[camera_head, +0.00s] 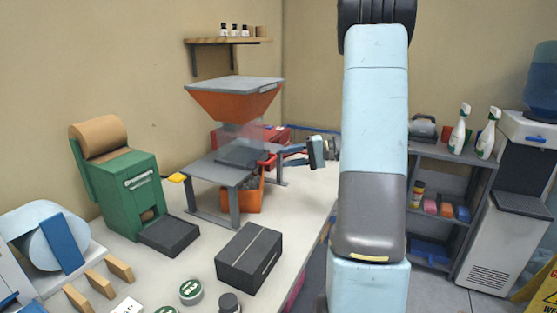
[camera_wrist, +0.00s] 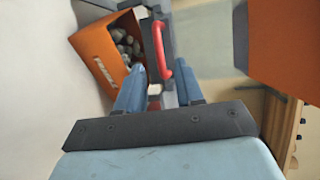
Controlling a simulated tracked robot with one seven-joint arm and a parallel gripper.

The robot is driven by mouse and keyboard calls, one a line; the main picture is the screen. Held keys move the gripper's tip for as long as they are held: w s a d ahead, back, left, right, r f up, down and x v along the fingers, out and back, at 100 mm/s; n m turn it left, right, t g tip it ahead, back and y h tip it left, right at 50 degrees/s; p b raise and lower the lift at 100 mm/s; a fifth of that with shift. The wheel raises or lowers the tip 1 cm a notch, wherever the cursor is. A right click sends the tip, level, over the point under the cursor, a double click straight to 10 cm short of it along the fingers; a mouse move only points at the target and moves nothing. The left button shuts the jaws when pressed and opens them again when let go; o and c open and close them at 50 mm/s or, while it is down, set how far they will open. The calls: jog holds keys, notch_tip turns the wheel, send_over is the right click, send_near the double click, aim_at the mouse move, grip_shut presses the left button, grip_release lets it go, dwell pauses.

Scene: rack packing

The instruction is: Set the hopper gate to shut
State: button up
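The hopper (camera_head: 232,104) has an orange funnel with a grey lid and a clear lower section, above a grey stand (camera_head: 222,171). Its gate has a red handle (camera_head: 268,161) on the right side; whether the gate is open or shut is unclear. The handle also shows in the wrist view (camera_wrist: 163,48). My gripper (camera_head: 288,154) is just right of the handle. In the wrist view, its two blue fingers (camera_wrist: 160,88) are apart, with the handle at and between their tips. I see no grip on it; contact is unclear.
An orange bin (camera_wrist: 96,50) of grey stones stands under the hopper, beside the fingers. A red box (camera_head: 285,135) lies behind. A green machine (camera_head: 128,185) and black box (camera_head: 249,258) share the bench (camera_head: 300,205). A wall shelf (camera_head: 228,41) hangs above.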

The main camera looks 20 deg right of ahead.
jog(key=v, duration=0.9)
jog(key=shift+f, duration=0.1)
jog(key=s+a+r+n+g+h, duration=0.25)
jog(key=s+a, duration=0.25)
jog(key=a, duration=0.4)
jog(key=s+a+r+n+g+h, duration=0.1)
jog(key=s+a+r+g+h, duration=0.3)
jog(key=a, duration=0.5)
jog(key=s+a+r+n+t+h, duration=0.1)
jog(key=s+a+t+h, duration=0.1)
jog(key=s, duration=0.5)
jog(key=s+a+r+n+t+h, duration=0.1)
jog(key=s+a+n+t+h, duration=0.1)
jog(key=s+h, duration=0.3)
jog(key=shift+s+a+r, duration=0.3)
jog(key=shift+s+a, duration=0.05)
jog(key=shift+s, duration=0.75)
jog(key=shift+t, duration=0.25)
